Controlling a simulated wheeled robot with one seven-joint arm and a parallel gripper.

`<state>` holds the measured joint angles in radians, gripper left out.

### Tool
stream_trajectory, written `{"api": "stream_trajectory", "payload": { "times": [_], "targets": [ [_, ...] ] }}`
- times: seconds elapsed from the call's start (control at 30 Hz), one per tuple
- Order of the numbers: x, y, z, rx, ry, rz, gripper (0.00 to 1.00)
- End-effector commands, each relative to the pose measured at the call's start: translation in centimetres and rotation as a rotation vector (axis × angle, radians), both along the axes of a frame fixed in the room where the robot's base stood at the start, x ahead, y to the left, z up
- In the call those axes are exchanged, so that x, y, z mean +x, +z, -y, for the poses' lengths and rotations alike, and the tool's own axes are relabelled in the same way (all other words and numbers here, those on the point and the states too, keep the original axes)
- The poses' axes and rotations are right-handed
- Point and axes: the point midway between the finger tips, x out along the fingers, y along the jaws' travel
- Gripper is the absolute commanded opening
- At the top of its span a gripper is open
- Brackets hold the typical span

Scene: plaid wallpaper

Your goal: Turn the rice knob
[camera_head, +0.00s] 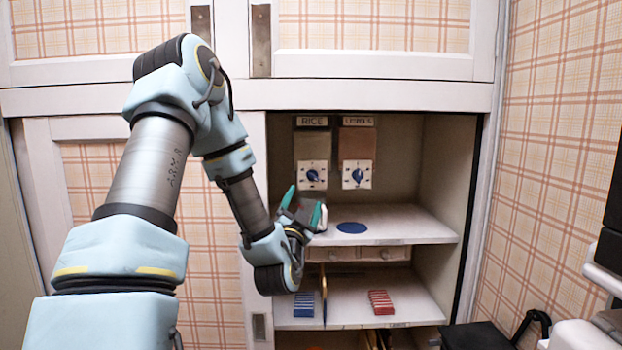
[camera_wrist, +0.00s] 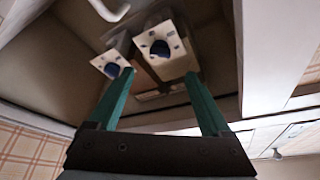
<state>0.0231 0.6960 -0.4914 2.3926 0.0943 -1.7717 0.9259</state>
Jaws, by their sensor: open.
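The rice knob (camera_head: 313,176) is a dark blue dial on a white square plate under the RICE label (camera_head: 312,121), at the back of the open cupboard. A matching knob (camera_head: 357,175) sits to its right under a second label, which is hard to read. My gripper (camera_head: 304,205) is open and empty, in front of and just below the rice plate, apart from it. The wrist view seems upside down. There, the larger knob (camera_wrist: 160,48) appears to be rice, beyond the green fingertips (camera_wrist: 158,77); the other knob (camera_wrist: 112,70) is on the left.
Below the knobs is a white shelf (camera_head: 410,222) with a blue oval (camera_head: 352,227). A lower shelf holds blue blocks (camera_head: 304,304) and red blocks (camera_head: 381,302). A white sliding door (camera_head: 256,180) borders the opening on the left.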

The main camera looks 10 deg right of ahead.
Motion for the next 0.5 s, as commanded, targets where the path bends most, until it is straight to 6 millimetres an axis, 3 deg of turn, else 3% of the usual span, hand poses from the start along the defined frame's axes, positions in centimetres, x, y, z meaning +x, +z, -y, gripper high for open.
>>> {"api": "stream_trajectory", "payload": {
  "times": [0.5],
  "targets": [
    [7.5,3.1,3.2,0.000,-0.001,-0.002,0.82]
  ]
}}
